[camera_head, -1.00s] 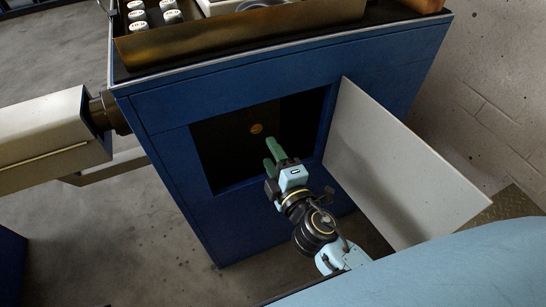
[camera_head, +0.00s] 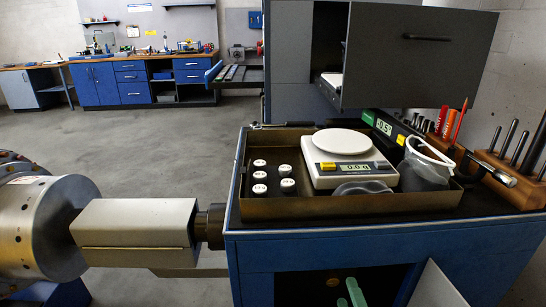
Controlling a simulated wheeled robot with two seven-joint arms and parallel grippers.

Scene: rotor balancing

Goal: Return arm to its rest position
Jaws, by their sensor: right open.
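My right gripper (camera_head: 349,296) shows only by its green fingertips at the bottom edge, in front of the dark opening of the blue cabinet (camera_head: 250,290). The fingers are apart, and nothing shows between them. The rest of my right arm is below the picture. The cabinet's pale door (camera_head: 436,290) stands open to the right of the fingers. My left gripper is not in view.
A wooden tool block (camera_head: 515,178) stands right. A grey drawer unit (camera_head: 415,60) stands behind.

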